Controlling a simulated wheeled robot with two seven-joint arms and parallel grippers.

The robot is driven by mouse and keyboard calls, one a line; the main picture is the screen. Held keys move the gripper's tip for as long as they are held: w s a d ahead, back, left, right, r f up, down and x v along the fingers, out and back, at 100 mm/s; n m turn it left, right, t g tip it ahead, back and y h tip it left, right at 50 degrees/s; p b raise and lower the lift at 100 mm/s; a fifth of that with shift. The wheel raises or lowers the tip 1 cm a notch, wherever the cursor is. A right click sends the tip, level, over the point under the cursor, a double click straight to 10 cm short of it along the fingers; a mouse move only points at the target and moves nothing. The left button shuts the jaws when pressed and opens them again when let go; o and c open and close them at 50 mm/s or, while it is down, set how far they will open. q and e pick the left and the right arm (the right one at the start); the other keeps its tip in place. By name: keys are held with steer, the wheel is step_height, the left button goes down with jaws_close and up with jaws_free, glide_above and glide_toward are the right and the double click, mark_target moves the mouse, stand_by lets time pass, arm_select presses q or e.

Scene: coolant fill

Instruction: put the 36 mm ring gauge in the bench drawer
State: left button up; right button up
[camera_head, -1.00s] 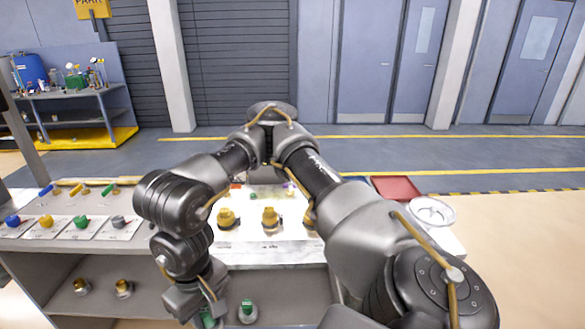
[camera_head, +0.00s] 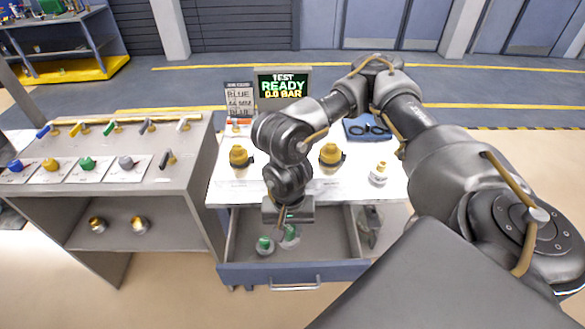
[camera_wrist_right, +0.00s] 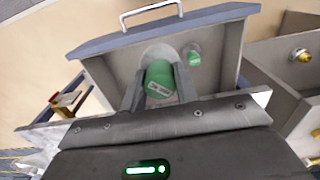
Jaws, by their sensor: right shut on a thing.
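My right gripper (camera_head: 287,222) is shut on a green-handled piece (camera_head: 290,236), which I take for the ring gauge; its small label is too fine to read. The wrist view shows the green piece (camera_wrist_right: 159,80) between the fingers, with a pale round part behind it. The bench drawer (camera_head: 292,272) is pulled open, and the gripper is over its inside. I cannot tell whether the held piece touches the drawer floor. A second green-topped piece (camera_head: 265,245) stands in the drawer, just left of the held one; it also shows in the wrist view (camera_wrist_right: 194,58). My left gripper is not in view.
The white bench top (camera_head: 225,190) behind the drawer bears two brass fittings (camera_head: 239,156) and a test display (camera_head: 282,87). A grey side bench (camera_head: 130,190) with coloured valves stands at left. The drawer's right part (camera_head: 335,235) is free.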

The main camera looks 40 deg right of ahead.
steer(key=s+d+f+m, duration=0.1)
steer(key=f+m, duration=0.1)
steer(key=s+d+f+m, duration=0.2)
steer(key=m, duration=0.1)
steer(key=s+d+f+m, duration=0.1)
steer(key=d+f+m, duration=0.1)
steer(key=m, duration=0.1)
steer(key=shift+s+d+f+p, duration=0.25)
steer(key=shift+s+f+p, duration=0.1)
steer(key=shift+s+p, duration=0.05)
steer(key=shift+s+d+f+m, duration=0.1)
steer(key=shift+s+d+m, duration=0.05)
steer(key=shift+m, duration=0.25)
steer(key=shift+f, duration=0.1)
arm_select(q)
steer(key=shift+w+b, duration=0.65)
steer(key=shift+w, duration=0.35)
arm_select(e)
steer(key=shift+w+d+f, duration=0.4)
steer(key=shift+w+f, duration=1.2)
steer(key=shift+w, duration=0.65)
steer(key=shift+w+d+f, duration=0.4)
steer(key=shift+w+f, duration=1.25)
steer(key=shift+w, duration=0.6)
steer(key=shift+w+d+f, duration=0.4)
steer(key=shift+w+f, duration=1.2)
steer(key=shift+w, duration=0.65)
